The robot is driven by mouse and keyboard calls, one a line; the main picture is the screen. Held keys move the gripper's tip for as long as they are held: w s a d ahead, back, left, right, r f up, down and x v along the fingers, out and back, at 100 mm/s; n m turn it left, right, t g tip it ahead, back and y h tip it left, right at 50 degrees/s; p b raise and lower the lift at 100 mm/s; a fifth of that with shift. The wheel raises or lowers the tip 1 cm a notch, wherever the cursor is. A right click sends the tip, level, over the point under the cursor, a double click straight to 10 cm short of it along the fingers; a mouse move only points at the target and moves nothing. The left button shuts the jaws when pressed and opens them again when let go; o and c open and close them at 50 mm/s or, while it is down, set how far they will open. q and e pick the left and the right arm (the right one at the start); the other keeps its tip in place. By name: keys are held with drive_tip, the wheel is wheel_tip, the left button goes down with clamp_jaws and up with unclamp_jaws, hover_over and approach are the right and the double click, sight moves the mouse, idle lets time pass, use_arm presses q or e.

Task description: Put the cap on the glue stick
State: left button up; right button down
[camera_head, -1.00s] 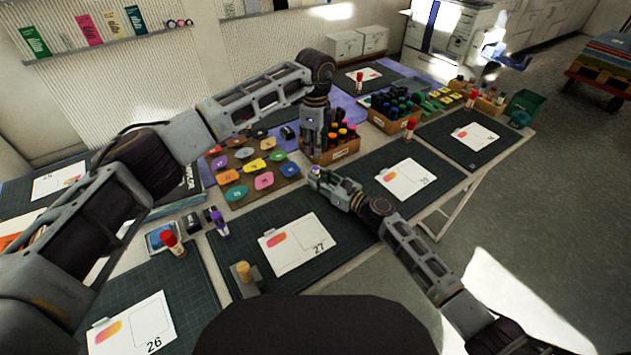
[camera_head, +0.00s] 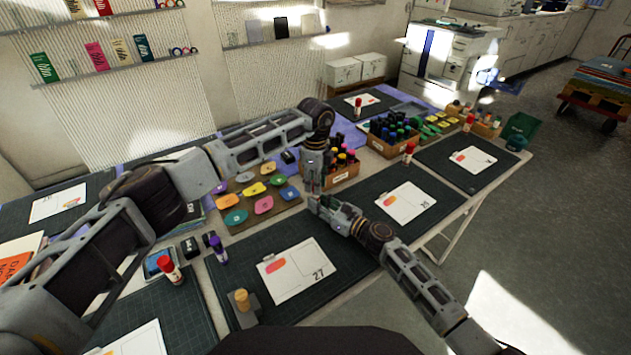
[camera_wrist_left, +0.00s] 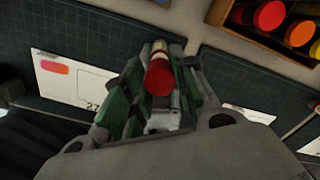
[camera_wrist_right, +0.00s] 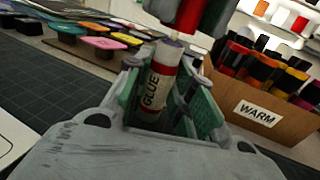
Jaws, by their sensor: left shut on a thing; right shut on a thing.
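My left gripper (camera_head: 312,189) points down and is shut on the red cap (camera_wrist_left: 158,78). The cap also shows at the top of the right wrist view (camera_wrist_right: 185,18). My right gripper (camera_head: 315,203) is shut on the glue stick (camera_wrist_right: 158,82), a white tube with GLUE on it and a red band, held upright with a slight tilt. The cap is just above the stick's pale purple top and a little to the right in the right wrist view. I cannot tell whether they touch. In the head view, the fingers hide most of both.
A marker box (camera_wrist_right: 262,113) labelled WARM stands close to the grippers. A tray of coloured pads (camera_head: 240,222) is to the left. The mat with card 27 (camera_head: 298,270) lies in front. Another red-capped glue stick (camera_head: 170,270) stands at the left.

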idle(0.4)
use_arm(q)
drive_tip(key=shift+f, duration=0.9)
drive_tip(key=shift+f, duration=0.55)
idle(0.6)
drive_tip(key=shift+s+a+f, duration=0.1)
drive_tip(key=shift+f, duration=0.35)
drive_tip(key=shift+c, duration=0.6)
drive_tip(key=shift+r, duration=0.75)
idle(1.1)
drive_tip(key=shift+f, duration=0.3)
idle(0.5)
